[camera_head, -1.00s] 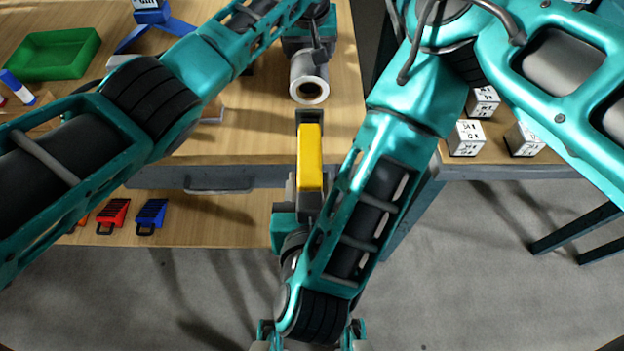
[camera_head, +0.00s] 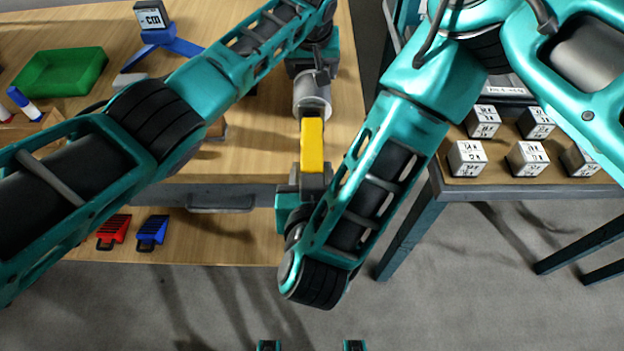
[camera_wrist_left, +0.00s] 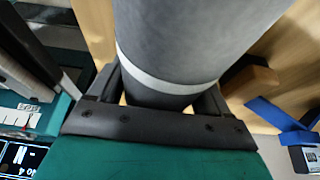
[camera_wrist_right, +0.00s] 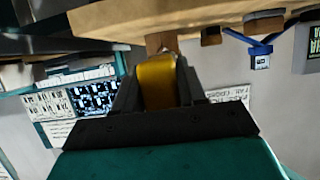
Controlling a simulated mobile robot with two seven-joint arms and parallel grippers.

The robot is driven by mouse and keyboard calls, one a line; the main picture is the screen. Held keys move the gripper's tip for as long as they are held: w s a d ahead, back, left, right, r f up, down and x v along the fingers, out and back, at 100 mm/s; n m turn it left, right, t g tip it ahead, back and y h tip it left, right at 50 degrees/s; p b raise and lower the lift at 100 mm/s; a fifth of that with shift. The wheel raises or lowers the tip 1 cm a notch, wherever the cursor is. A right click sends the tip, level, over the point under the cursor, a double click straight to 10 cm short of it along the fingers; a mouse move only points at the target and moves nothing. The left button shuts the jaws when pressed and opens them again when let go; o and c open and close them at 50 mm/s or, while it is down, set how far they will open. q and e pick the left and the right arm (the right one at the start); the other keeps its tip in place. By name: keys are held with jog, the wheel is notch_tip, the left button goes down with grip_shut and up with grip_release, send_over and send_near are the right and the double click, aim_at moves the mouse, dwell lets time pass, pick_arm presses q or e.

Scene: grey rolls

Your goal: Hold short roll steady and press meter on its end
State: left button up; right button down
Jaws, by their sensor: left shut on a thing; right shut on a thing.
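The short grey roll (camera_head: 312,90) is above the table near its right edge. My left gripper (camera_head: 316,66) is shut on it; the left wrist view shows the roll (camera_wrist_left: 190,40), with a pale band around it, between the fingers (camera_wrist_left: 165,100). The yellow meter (camera_head: 312,143) is in my right gripper (camera_head: 312,172), which is shut on it; it also shows in the right wrist view (camera_wrist_right: 158,82). The meter's far end is at the near end of the roll in the head view. It hides part of that end, so I cannot tell whether they touch.
A green tray (camera_head: 60,72), a blue stand with a "cm" display (camera_head: 152,15) and a marker (camera_head: 22,100) are at the left. Red (camera_head: 113,230) and blue (camera_head: 152,231) pieces lie on the lower shelf. Several white labelled cubes (camera_head: 467,158) stand on the right table.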

jog(key=shift+w, duration=0.8)
dwell(1.4)
jog(key=s, duration=0.7)
dwell(0.5)
jog(key=shift+s, duration=0.1)
pick_arm(q)
jog(key=o, duration=1.2)
jog(key=shift+c, duration=0.2)
jog(key=shift+r, duration=0.1)
jog(key=v, duration=1.1)
jog(key=shift+s+r, duration=0.3)
